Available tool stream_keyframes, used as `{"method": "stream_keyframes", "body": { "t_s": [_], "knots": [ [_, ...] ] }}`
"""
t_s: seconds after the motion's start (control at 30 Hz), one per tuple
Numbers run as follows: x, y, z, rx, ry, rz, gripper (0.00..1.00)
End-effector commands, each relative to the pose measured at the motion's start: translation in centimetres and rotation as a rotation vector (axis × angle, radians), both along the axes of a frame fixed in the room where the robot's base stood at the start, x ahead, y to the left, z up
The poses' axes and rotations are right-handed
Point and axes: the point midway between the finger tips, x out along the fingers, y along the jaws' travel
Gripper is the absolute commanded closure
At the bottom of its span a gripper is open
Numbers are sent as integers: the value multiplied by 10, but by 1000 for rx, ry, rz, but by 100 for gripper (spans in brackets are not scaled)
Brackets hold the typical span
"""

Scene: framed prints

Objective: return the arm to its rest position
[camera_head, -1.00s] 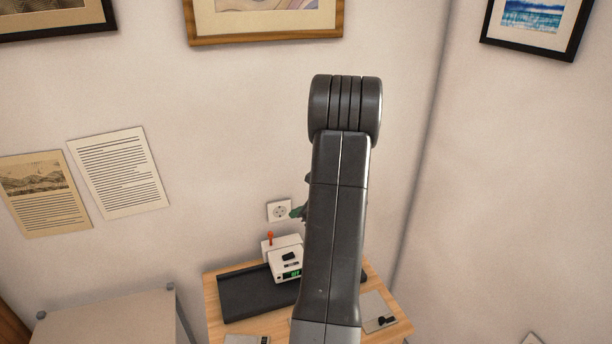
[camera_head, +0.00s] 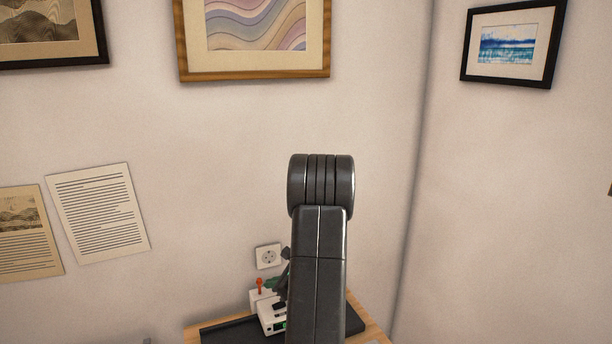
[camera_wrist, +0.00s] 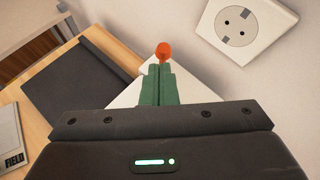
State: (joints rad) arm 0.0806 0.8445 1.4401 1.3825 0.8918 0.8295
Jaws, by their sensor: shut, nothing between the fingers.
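My arm (camera_head: 318,265) stands upright in the head view, its dark segments in front of the desk and the wall. My gripper (camera_wrist: 161,68) shows in the wrist view as two green fingers lying together, shut with nothing between them. Its tips point toward an orange-red knob (camera_wrist: 163,50) on a white device; I cannot tell whether they touch it. In the head view the gripper is mostly hidden behind my arm, beside the white device (camera_head: 270,318).
A wooden desk (camera_head: 370,330) carries a black mat (camera_wrist: 75,85) and the white device. A wall socket (camera_head: 268,256) is close behind. Framed prints (camera_head: 254,75) and paper sheets (camera_head: 97,212) hang on the wall. A corner runs down to the right of my arm.

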Motion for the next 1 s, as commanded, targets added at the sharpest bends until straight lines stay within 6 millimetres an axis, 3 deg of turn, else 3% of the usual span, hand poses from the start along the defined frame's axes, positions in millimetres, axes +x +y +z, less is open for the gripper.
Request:
{"method": "stream_keyframes", "body": {
  "t_s": [0.03, 0.57, 0.77, 1.0],
  "knots": [
    [-2, -2, -9, 7, -12, -2, 100],
    [-22, -12, -37, 58, -166, -20, 100],
    [-36, -34, -20, 56, -166, -19, 100],
    [-42, -41, -16, 57, -163, -18, 100]
  ]
}}
